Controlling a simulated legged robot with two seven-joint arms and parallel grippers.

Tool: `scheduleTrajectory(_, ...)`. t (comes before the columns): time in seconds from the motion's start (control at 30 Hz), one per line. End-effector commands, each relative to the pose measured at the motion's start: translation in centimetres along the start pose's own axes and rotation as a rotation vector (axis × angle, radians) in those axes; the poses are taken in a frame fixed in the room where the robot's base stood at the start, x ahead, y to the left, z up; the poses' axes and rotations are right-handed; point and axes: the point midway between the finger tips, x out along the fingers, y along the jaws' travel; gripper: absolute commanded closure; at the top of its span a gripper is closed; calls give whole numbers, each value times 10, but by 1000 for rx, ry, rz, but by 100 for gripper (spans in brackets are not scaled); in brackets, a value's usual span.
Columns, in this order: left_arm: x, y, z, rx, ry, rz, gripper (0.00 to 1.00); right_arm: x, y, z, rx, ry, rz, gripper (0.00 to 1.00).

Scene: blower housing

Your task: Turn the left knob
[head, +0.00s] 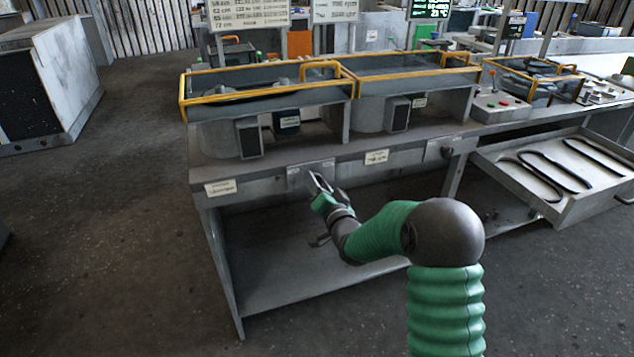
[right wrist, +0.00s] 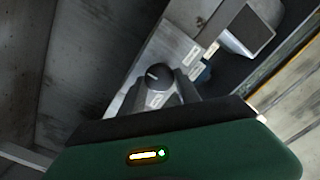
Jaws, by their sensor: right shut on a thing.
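The left knob (right wrist: 157,76) is a dark round knob with a short white mark, on a light grey plate in the right wrist view. In the head view its plate (head: 296,178) is on the front of the workbench, and my gripper hides the knob. My right gripper (head: 319,182) is at this plate, its arm reaching in from the lower right. In the right wrist view my right gripper's fingers (right wrist: 167,94) are closed at the knob, and I take them to be shut on it. My left gripper is not in view.
The workbench (head: 355,163) carries two housings with yellow rails (head: 320,66) above the front panel. A second plate (head: 440,149) sits farther right on the bench front. An open drawer (head: 512,188) with dark hoses juts out at the right.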

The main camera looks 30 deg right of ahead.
Motion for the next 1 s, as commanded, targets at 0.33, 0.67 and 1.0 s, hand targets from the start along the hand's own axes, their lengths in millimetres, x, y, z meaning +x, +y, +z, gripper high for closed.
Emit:
scheduleTrajectory(0.33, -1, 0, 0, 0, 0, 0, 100, 0, 3, 0, 35, 1, 6, 100)
scheduleTrajectory(0.67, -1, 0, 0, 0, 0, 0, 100, -1, 3, -1, 34, 2, 7, 50)
scheduleTrajectory(1.0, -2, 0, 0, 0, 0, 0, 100, 0, 2, 0, 33, 1, 3, 40)
